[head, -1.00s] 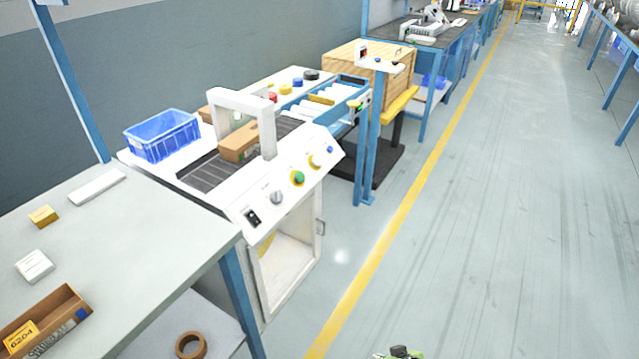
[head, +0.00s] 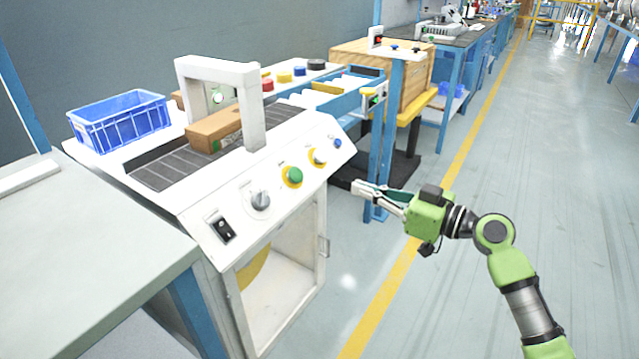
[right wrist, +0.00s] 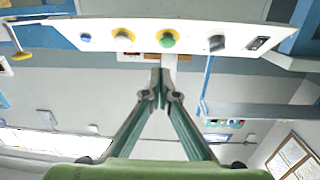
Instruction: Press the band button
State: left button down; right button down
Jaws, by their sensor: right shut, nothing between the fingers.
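The white machine's slanted control panel (head: 280,190) carries a row of controls. They are a black rocker switch (head: 222,229), a grey knob (head: 260,200), a green button with a yellow ring (head: 293,176), a pale button with a yellow ring (head: 318,157) and a blue button (head: 337,143). I cannot read which is the band button. My right gripper (head: 357,187) is shut and empty, in the air to the right of the panel, apart from it. In the right wrist view its closed tips (right wrist: 160,75) lie below the green button (right wrist: 168,39). My left gripper is out of view.
A cardboard box (head: 213,130) sits on the dark belt (head: 160,172) under a white arch (head: 253,110). A blue crate (head: 120,125) stands to the left. A blue post (head: 381,150) is close behind my right gripper. The aisle floor is clear.

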aim_at(295, 170)
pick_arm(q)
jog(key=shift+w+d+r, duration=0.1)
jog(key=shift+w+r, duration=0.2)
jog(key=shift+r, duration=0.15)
pick_arm(e)
jog(key=shift+s+a+r+n+y, duration=0.15)
jog(key=shift+r+n+y, duration=0.15)
jog(key=shift+r, duration=0.3)
jog(key=shift+s+a+r+n+y, duration=0.1)
jog(key=shift+s+r+n+y, duration=0.15)
jog(key=shift+r, duration=0.35)
jog(key=shift+w, duration=0.15)
